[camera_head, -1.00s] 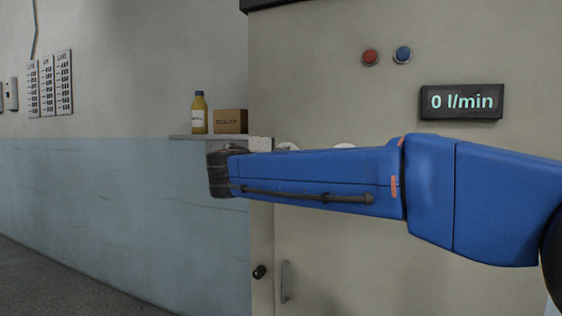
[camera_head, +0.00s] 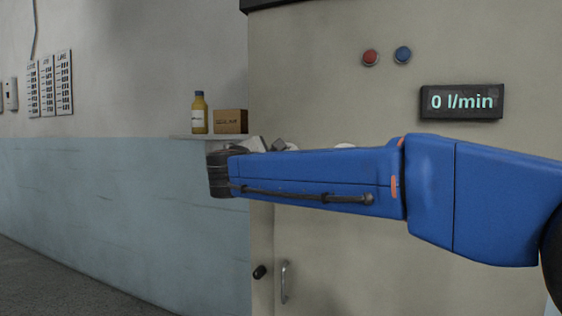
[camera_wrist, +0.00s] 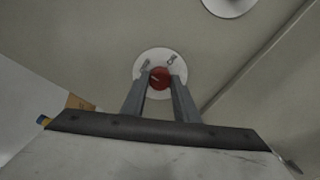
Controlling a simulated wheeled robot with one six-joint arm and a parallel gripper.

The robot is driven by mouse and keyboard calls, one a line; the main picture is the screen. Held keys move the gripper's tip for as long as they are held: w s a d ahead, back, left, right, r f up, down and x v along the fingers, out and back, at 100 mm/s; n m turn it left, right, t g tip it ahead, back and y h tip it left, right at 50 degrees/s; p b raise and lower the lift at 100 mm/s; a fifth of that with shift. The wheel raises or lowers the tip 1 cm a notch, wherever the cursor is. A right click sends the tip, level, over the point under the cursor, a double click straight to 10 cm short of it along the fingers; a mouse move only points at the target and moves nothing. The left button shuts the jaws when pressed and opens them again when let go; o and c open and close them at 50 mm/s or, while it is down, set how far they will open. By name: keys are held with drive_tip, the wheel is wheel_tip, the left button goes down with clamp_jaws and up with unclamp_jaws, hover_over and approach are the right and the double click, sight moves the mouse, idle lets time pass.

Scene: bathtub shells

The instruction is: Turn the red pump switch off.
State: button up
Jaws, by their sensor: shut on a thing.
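The red pump switch (camera_wrist: 160,75) is a small round red knob on a white disc (camera_wrist: 159,56) in the wrist view. The disc bears small dark marks above the knob, too small to read. A pale line on the knob is partly visible. My gripper (camera_wrist: 161,82) has one finger on each side of the knob and is shut on it. In the head view the switch is hidden behind my blue arm, and only bits of my wrist show above the arm.
A display (camera_head: 462,102) on the beige panel (camera_head: 330,90) reads 0 l/min. A yellow bottle (camera_head: 199,114) and a brown box (camera_head: 231,121) stand on a shelf at left. Another white disc (camera_wrist: 230,3) lies at the wrist view's top.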

drive_tip(key=shift+f, duration=0.1)
drive_tip(key=o, duration=1.1)
drive_tip(key=shift+c, duration=0.2)
drive_tip(key=v, duration=1.7)
drive_tip(key=shift+s, duration=0.2)
drive_tip(key=shift+a, duration=0.1)
